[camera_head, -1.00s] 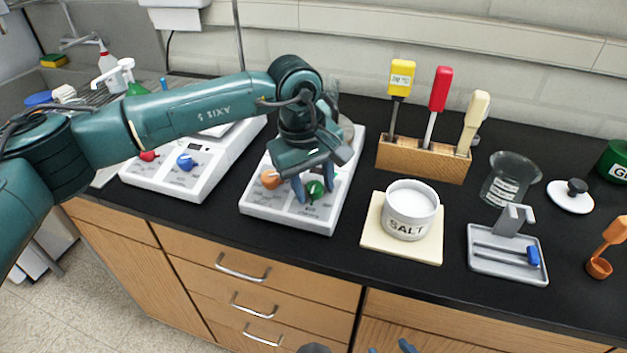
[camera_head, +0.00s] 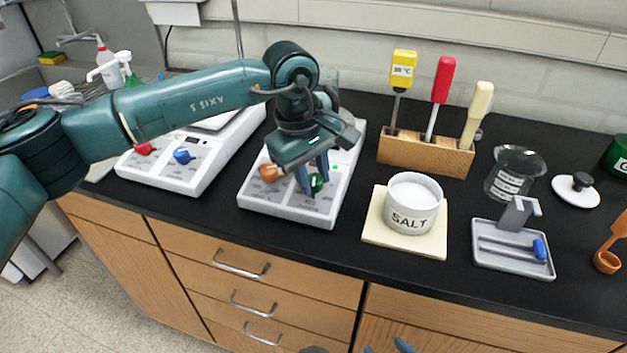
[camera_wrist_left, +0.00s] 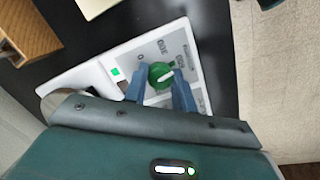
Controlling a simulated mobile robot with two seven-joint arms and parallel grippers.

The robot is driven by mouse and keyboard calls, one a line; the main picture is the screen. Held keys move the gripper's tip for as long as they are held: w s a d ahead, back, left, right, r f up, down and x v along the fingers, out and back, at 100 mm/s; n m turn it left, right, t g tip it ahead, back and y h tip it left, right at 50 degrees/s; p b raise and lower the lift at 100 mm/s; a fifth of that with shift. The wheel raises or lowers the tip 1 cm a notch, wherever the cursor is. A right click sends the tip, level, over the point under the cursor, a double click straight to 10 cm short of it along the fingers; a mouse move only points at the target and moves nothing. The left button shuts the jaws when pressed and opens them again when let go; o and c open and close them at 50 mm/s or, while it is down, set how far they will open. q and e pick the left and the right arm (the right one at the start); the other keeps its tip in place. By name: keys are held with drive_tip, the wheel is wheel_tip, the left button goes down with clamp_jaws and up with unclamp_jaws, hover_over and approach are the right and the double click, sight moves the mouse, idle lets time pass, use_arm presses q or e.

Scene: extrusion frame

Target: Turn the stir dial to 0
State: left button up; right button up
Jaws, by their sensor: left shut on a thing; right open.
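The white hot plate with dials (camera_head: 287,212) stands on the black bench, below my left arm in the head view. An orange dial (camera_head: 269,173) and a green dial (camera_head: 317,183) are on its front panel. My left gripper (camera_head: 313,178) points down and is shut on the green dial. In the left wrist view the green dial (camera_wrist_left: 160,75) sits between the two blue fingers, with a 0 and larger numbers printed around it. A green light (camera_wrist_left: 116,72) is lit beside it. My right gripper (camera_head: 388,347) shows only its blue fingertips at the bottom edge, open and apart from everything.
A second white device (camera_head: 190,173) with red and blue knobs stands left. A salt jar (camera_head: 412,200) on a cream pad is right of the hot plate. A wooden rack (camera_head: 425,155), a beaker (camera_head: 512,175) and a grey tray (camera_head: 505,262) stand farther right.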

use_arm(q)
drive_tip(key=n+b, duration=0.2)
drive_tip(key=b, duration=0.1)
drive_tip(key=shift+f+n, duration=0.3)
drive_tip(key=shift+n, duration=0.1)
drive_tip(key=shift+n+t+h+b, duration=0.3)
drive_tip(key=shift+n+b, duration=0.5)
drive_tip(key=shift+b, duration=0.1)
drive_tip(key=n+b, duration=0.4)
drive_tip(key=shift+n, duration=0.3)
drive_tip(key=n+t+b, duration=0.1)
drive_tip(key=n+b, duration=0.3)
drive_tip(key=shift+r+n, duration=0.1)
drive_tip(key=shift+n, duration=0.2)
drive_tip(key=n+b, duration=0.3)
drive_tip(key=n, duration=0.1)
drive_tip(key=shift+s+n+t, duration=0.1)
drive_tip(key=shift+n+t, duration=0.2)
drive_tip(key=shift+t, duration=0.1)
drive_tip(key=shift+n+b, duration=0.4)
drive_tip(key=shift+n, duration=0.3)
drive_tip(key=shift+r+n+b, duration=0.1)
drive_tip(key=shift+n+b, duration=0.35)
drive_tip(key=shift+n, duration=0.85)
use_arm(e)
wheel_tip(320, 180, down, 6)
drive_tip(key=t, duration=0.2)
drive_tip(key=shift+s+f+t+y, duration=0.15)
drive_tip(key=shift+f+t+y, duration=0.05)
drive_tip(key=shift+t+y, duration=0.2)
